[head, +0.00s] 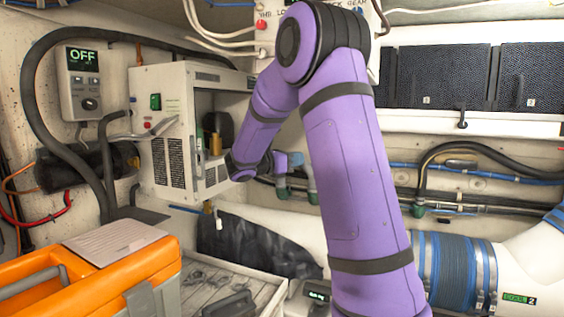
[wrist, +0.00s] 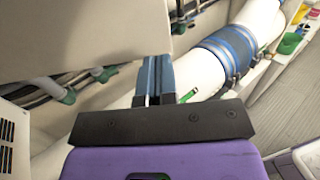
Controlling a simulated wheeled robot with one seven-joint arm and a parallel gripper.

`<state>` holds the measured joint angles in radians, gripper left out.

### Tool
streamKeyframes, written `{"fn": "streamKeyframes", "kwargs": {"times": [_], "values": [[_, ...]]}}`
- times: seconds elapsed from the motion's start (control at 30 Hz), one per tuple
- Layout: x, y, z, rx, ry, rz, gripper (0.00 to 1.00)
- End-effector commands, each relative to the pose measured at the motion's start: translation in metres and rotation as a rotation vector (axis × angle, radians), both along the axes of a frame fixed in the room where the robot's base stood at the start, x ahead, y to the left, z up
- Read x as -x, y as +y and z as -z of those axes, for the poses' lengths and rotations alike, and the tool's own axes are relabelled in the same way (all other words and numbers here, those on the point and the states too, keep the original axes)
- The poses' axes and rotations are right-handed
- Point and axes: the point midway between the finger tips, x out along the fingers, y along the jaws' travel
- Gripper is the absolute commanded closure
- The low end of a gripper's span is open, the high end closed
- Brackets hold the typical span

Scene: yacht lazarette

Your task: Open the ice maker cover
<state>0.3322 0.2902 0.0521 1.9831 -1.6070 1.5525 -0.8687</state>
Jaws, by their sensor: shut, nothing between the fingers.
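The white ice maker (head: 168,118) is a box on the left wall, with a green switch and dark grilles on its left face. The upper part of its right face is open, showing a brass-coloured cylinder (head: 215,143) and a dark part inside. A corner with slots shows in the wrist view (wrist: 10,150). A pale flat panel (wrist: 90,35) fills the top left of the wrist view, beyond my gripper; I cannot tell surely that it is the cover. My gripper (wrist: 159,60) is shut and empty, its fingertips close to the panel's lower edge. Contact is unclear. My arm hides part of the head view.
An orange case (head: 120,262) stands at the front left. A control box reading OFF (head: 83,82) hangs left of the ice maker. Hoses run along the back wall. A white pipe with a blue sleeve (head: 452,270) lies at the right; it also crosses the wrist view (wrist: 228,55).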

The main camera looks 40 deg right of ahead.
Motion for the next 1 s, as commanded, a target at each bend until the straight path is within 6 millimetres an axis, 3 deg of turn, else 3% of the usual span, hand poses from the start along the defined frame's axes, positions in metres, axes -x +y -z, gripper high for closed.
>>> {"fn": "streamKeyframes", "kwargs": {"times": [0.23,0.77,1.0], "values": [[0.007,-0.026,0.000,0.000,0.000,0.001,1.00],[0.009,-0.035,0.000,0.000,-0.001,-0.009,1.00],[0.019,-0.076,-0.001,0.003,-0.003,-0.115,1.00]]}}
